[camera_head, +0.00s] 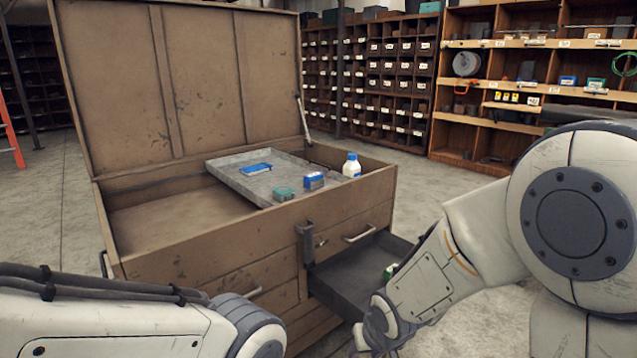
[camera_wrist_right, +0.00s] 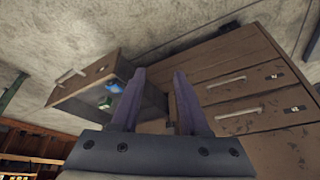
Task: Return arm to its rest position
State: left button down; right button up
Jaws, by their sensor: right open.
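My right arm (camera_head: 470,240) reaches from the right toward the pulled-out lower drawer (camera_head: 352,278) of the brown chest. Its fingers are hidden in the head view. In the right wrist view my right gripper (camera_wrist_right: 160,76) is open, with nothing between its two purple-grey fingers. That view shows the open drawer (camera_wrist_right: 78,104) beyond the left finger, with a green item (camera_wrist_right: 105,102) and a blue item (camera_wrist_right: 114,86) in it. My left arm (camera_head: 100,325) lies across the lower left of the head view; its gripper is not shown.
The chest (camera_head: 190,248) has its lid (camera_head: 170,75) raised. A grey tray (camera_head: 235,180) across its top holds a blue flat item (camera_head: 256,169), a teal item (camera_head: 284,194) and a blue box (camera_head: 314,181). A white bottle (camera_head: 351,165) stands beside it. Shelves (camera_head: 480,140) line the back.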

jog(key=s+a+r+n+g+p, duration=0.1)
jog(key=s+a+r+n+g, duration=0.2)
jog(key=s, duration=0.8)
jog(key=s+a+r+n+g, duration=0.1)
jog(key=s+r+n, duration=0.3)
jog(key=s, duration=0.6)
notch_tip(320, 180, up, 33)
jog(key=p, duration=3.1)
jog(key=shift+f+m+p, duration=0.15)
jog(key=shift+m+p, duration=0.25)
jog(key=shift+a, duration=0.1)
